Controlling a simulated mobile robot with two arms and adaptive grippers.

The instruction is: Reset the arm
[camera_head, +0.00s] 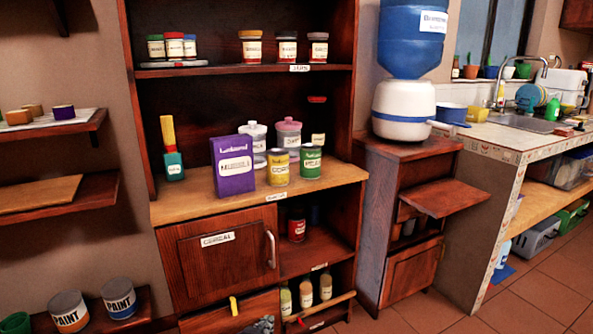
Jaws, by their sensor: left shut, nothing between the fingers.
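Only a small dark and grey part of my left gripper (265,324) shows at the bottom edge, in front of the lower cabinet. It is shut, with nothing seen held in it. The rest of my left arm is out of the picture. My right gripper is not in view.
A wooden cabinet (205,205) holds a purple box (232,168), cans and jars on its counter. A water dispenser (403,110) stands right of it. Paint cans (119,298) sit on a low shelf at left. Tiled floor (530,292) is clear at lower right.

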